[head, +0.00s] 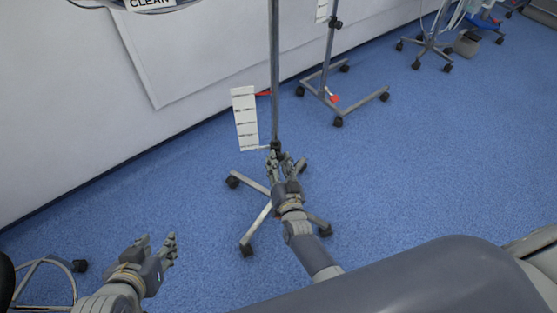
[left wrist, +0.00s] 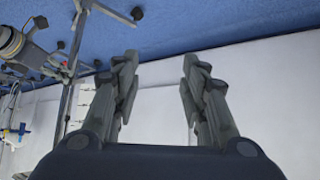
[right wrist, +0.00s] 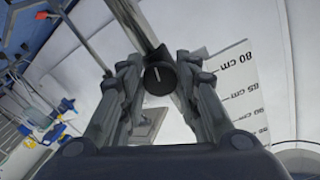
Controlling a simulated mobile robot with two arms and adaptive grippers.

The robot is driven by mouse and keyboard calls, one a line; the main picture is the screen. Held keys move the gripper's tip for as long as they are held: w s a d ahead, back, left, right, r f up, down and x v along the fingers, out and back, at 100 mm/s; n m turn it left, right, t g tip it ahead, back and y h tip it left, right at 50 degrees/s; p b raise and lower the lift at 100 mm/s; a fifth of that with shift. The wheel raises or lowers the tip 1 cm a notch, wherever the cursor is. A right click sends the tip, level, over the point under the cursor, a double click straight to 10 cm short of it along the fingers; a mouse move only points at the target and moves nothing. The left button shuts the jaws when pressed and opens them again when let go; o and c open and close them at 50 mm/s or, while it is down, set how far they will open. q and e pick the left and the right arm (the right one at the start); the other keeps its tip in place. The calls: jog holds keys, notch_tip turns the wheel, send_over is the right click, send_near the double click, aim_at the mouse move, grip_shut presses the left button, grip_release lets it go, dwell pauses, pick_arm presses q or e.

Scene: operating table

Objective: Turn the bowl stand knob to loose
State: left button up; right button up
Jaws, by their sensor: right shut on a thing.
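The bowl stand (head: 275,75) is an upright metal pole on a wheeled base. Its knob (right wrist: 158,77) is black and round with a white line on its face, which looks nearly upright in the right wrist view. My right gripper (head: 287,160) is at the knob on the pole. In the right wrist view, its fingertips (right wrist: 160,68) are closed on the knob from both sides. In the head view the fingers mostly hide the knob. My left gripper (head: 157,246) is open and empty, low at the left, away from the stand. Its fingers (left wrist: 157,65) are spread apart in the left wrist view.
A white card (head: 245,118) is beside the pole, with cm marks (right wrist: 236,90) in the right wrist view. A bowl labelled CLEAN (head: 150,4) is at the top left. Another wheeled stand (head: 328,90) is behind. Blue floor (head: 430,160) is clear at right.

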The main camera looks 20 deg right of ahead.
pick_arm(q)
jog(key=shift+s+a+f+g, duration=0.25)
jog(key=shift+s+f+g, duration=0.15)
jog(key=shift+s, duration=0.35)
jog(key=shift+s+a+f+g, duration=0.25)
jog(key=shift+s+f+g, duration=0.1)
jog(key=shift+s, duration=0.35)
pick_arm(e)
jog(key=shift+n, duration=1.4)
jog(key=shift+f, duration=0.1)
jog(key=o, duration=1.1)
jog(key=s, duration=0.8)
jog(key=s+a, duration=0.1)
jog(key=s, duration=0.3)
